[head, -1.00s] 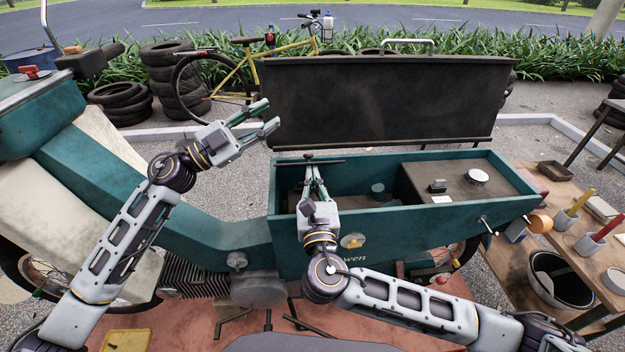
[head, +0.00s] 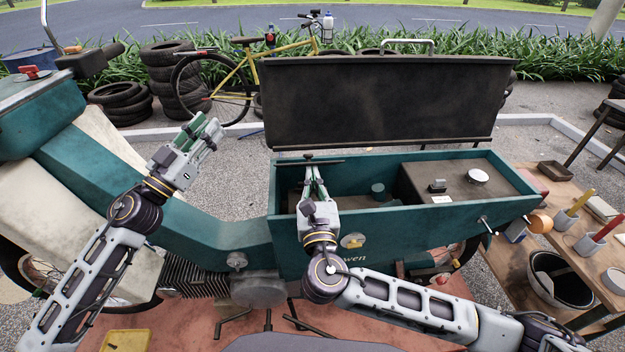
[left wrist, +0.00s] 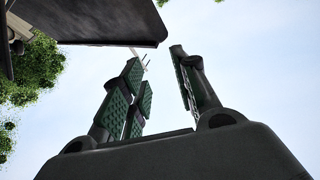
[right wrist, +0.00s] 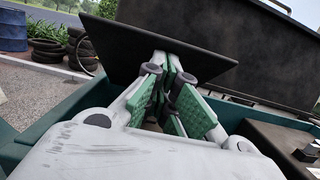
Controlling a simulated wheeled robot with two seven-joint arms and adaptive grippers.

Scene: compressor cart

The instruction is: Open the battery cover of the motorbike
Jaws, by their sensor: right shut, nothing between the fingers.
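The motorbike's teal box (head: 400,235) stands with its big black lid (head: 390,100) raised. A thin dark panel, seemingly the battery cover (head: 328,161), shows nearly edge-on above the box's left compartment. In the right wrist view this panel (right wrist: 125,45) is a tilted dark plate just beyond the fingertips. My right gripper (head: 313,170) is shut and empty, its fingertips at the panel's underside; I cannot tell whether they touch. My left gripper (head: 207,130) is open and empty, left of the box, well apart from the panel. It also shows open in the left wrist view (left wrist: 160,75).
A raised brown deck (head: 460,180) with a round cap fills the box's right part. A wooden bench (head: 590,240) with cups and a black bucket stands at the right. The motorbike's frame (head: 110,190) runs below my left arm. Tyres and a yellow bicycle are behind.

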